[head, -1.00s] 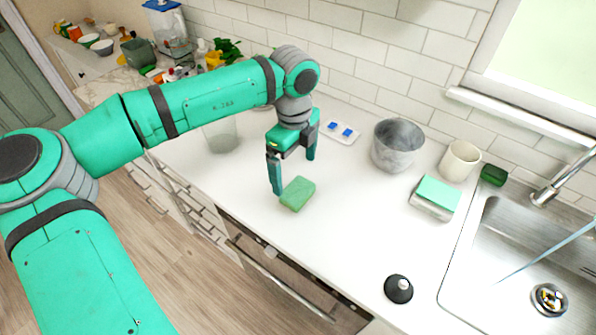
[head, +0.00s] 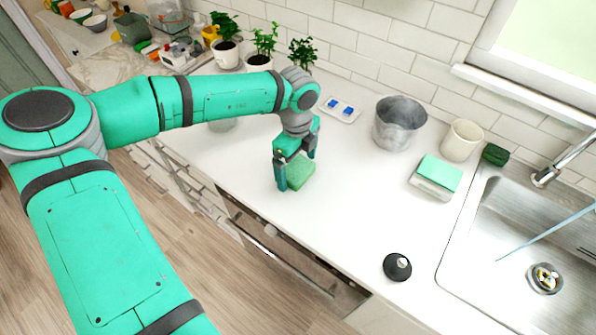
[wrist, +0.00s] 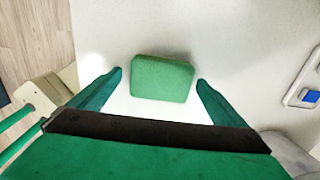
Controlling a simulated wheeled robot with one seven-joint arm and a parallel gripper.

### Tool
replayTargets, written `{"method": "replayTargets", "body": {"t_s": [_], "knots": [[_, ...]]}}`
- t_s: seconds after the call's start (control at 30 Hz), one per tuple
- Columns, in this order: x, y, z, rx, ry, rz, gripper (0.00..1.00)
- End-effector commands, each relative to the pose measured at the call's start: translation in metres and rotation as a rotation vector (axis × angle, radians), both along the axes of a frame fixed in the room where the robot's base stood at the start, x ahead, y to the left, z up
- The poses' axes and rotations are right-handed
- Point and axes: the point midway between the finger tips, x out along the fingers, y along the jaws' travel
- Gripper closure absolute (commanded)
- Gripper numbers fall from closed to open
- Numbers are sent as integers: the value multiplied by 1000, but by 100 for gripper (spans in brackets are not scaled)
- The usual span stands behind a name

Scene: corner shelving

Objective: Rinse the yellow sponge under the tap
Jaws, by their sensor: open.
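I see no yellow sponge; the sponge at my gripper is green (head: 301,171). It lies on the white counter (head: 350,210). My gripper (head: 296,171) is open and low over it. In the wrist view the green sponge (wrist: 162,79) lies between the two fingertips of my gripper (wrist: 160,78), with a gap on each side. In the head view a finger hides part of the sponge. The metal tap (head: 546,176) stands at the sink (head: 480,262) on the right. A thin pale-blue rod or streak (head: 545,234) crosses the sink.
A grey metal pot (head: 398,122), a cream mug (head: 461,140) and a pale block with a teal top (head: 437,176) stand right of my gripper. A dark green block (head: 495,154) is by the sink. A black knobbed lid (head: 397,267) lies in front. Potted plants (head: 262,45) stand behind.

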Motion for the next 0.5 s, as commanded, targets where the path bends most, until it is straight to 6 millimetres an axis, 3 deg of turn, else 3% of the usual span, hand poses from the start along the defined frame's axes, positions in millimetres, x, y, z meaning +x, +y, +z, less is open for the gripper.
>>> {"method": "replayTargets", "body": {"t_s": [0.33, 0.5], "knots": [[0, -2, -7, 0, 0, -2, 6], [0, -2, -7, 0, 0, -2, 47]]}}
